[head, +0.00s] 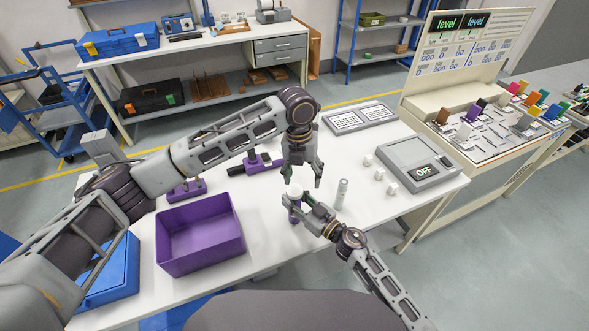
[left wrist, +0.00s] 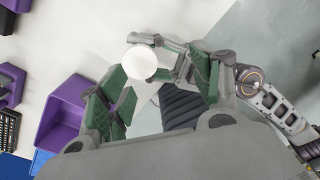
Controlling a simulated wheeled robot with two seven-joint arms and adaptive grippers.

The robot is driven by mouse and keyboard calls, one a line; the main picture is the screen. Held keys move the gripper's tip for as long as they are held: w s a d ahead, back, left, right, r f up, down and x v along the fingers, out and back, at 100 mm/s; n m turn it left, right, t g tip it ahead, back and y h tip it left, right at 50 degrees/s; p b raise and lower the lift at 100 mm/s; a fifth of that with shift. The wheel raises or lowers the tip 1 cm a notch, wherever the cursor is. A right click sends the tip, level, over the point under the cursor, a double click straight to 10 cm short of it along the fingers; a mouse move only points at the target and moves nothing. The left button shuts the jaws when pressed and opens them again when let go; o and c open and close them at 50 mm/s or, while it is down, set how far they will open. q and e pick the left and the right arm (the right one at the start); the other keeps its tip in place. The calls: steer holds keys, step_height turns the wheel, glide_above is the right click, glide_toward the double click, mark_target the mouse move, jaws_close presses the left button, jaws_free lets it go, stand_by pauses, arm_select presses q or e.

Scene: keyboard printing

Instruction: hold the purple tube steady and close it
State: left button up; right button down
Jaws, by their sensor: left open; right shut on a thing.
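The purple tube (head: 294,215) stands upright near the front of the white table, with a white cap (head: 293,190) on its top. My right gripper (head: 299,205) is shut on the tube from the right and hides part of it. My left gripper (head: 304,179) is open and points down, just above and slightly right of the cap. In the left wrist view, the round white cap (left wrist: 141,62) shows between the open green-padded fingers of my left gripper (left wrist: 160,95), apart from them. Whether the cap is fully seated cannot be told.
A grey-green tube (head: 342,194) stands to the right, with several small white blocks (head: 379,174) beyond it. A scale (head: 418,165) reading OFF sits at the table's right. A purple bin (head: 200,262) stands at the left, with purple holders (head: 187,190) behind it.

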arm_select(q)
steer(key=n, duration=0.6)
steer(key=shift+w+a+r, duration=0.2)
steer(key=shift+r, duration=0.2)
steer(key=n, duration=0.7)
steer(key=shift+w+a+r+n, duration=0.15)
steer(key=shift+a+r+n, duration=0.05)
steer(key=shift+r+n, duration=0.1)
steer(key=n, duration=0.6)
steer(key=shift+a, duration=0.25)
steer(key=n, duration=0.7)
steer(key=shift+a+y, duration=0.25)
steer(key=shift+y, duration=0.05)
steer(key=n, duration=0.4)
steer(key=shift+a, duration=0.1)
steer(key=n, duration=0.4)
steer(key=shift+a, duration=0.1)
steer(key=n, duration=0.8)
steer(key=shift+a, duration=0.1)
steer(key=shift+n, duration=0.3)
